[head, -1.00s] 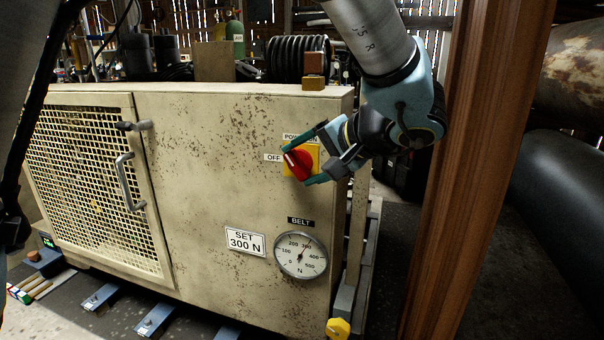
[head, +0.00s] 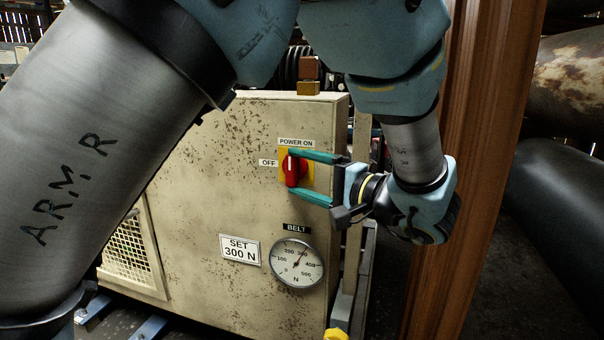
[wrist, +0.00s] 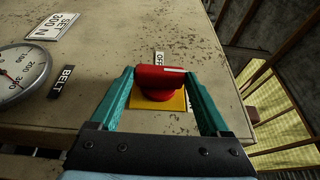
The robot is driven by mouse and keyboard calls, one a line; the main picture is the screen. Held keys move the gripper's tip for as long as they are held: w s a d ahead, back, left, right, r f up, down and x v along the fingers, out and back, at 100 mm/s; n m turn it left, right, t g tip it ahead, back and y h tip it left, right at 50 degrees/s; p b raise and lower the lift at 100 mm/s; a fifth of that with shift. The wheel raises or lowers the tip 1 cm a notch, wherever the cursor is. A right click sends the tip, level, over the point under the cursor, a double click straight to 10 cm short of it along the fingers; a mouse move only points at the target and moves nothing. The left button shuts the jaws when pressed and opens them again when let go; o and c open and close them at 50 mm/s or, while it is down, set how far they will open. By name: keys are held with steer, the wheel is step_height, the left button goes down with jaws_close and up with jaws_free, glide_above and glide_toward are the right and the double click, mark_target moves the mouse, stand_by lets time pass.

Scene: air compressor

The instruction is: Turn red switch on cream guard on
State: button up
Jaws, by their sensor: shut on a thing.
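The red switch (head: 290,171) sits on a yellow plate (head: 310,172) on the cream guard (head: 200,190). My gripper (head: 294,173) is shut on the switch handle, one green finger at the top end and one at the bottom. In the wrist view the red handle (wrist: 160,80) spans between the two fingers, its white mark towards the right finger.
A belt gauge (head: 296,263) and a SET 300 N sign (head: 240,249) are on the guard below the switch. A wooden post (head: 480,170) stands close to the right of my arm. A mesh door (head: 130,250) is at lower left, partly hidden by my arm.

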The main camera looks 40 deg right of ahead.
stand_by(0.4)
steer(key=o, duration=1.2)
steer(key=s, duration=0.3)
steer(key=s+d+p, duration=0.1)
steer(key=s, duration=0.6)
steer(key=shift+s+d+f, duration=0.15)
steer(key=shift+s+d, duration=0.15)
steer(key=shift+d, duration=0.1)
